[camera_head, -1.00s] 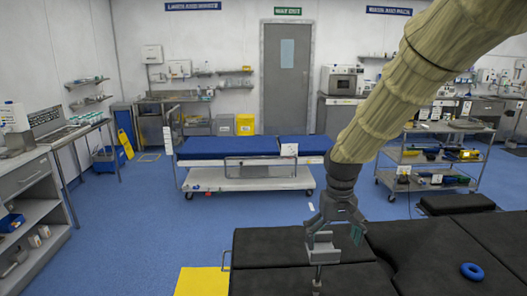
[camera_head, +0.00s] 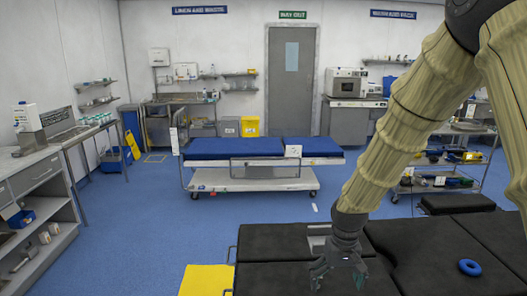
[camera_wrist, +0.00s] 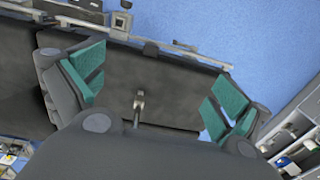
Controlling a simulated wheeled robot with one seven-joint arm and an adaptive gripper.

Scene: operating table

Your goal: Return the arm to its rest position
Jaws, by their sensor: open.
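My gripper (camera_head: 338,279) hangs at the end of my tan-sleeved arm, over the near part of the black operating table (camera_head: 270,240). Its fingers are spread and hold nothing. In the wrist view my gripper (camera_wrist: 155,88) shows two teal-padded fingers wide apart, with the dark table (camera_wrist: 180,85) below. A small metal post (camera_wrist: 138,105) shows between the fingers, apart from both pads. My arm bends at the upper right of the head view. My forearm hides part of the table and room behind it.
A blue ring (camera_head: 470,267) lies on the table's right part. A blue-topped trolley (camera_head: 235,149) stands beyond, with blue floor between. A shelved cart (camera_head: 440,182) stands at right behind my arm. A yellow panel (camera_head: 207,280) is at the table's left.

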